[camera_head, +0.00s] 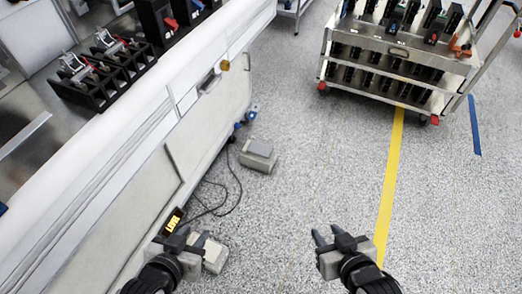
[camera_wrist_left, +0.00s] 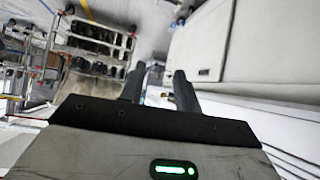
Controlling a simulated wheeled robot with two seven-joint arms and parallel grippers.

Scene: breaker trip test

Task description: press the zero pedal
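Two grey pedal-like boxes lie on the floor beside the bench. One pedal (camera_head: 258,155) is farther off, by the bench's lower edge, with a dark cable near it. The other pedal (camera_head: 215,255) is nearer and partly hidden behind my left gripper (camera_head: 191,237). I cannot read which one is the zero pedal. My left gripper is over or beside the nearer pedal; its height above it is unclear. Its fingers (camera_wrist_left: 160,85) stand apart and empty in the left wrist view. My right gripper (camera_head: 328,235) is empty over bare floor, its fingers apart.
The long white bench (camera_head: 130,130) fills the left side, with black breaker holders (camera_head: 103,70) on top. A small black display with orange characters (camera_head: 173,220) is at its lower side. A metal cart (camera_head: 395,55) stands at upper right. Floor between is clear, with a yellow stripe (camera_head: 389,185).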

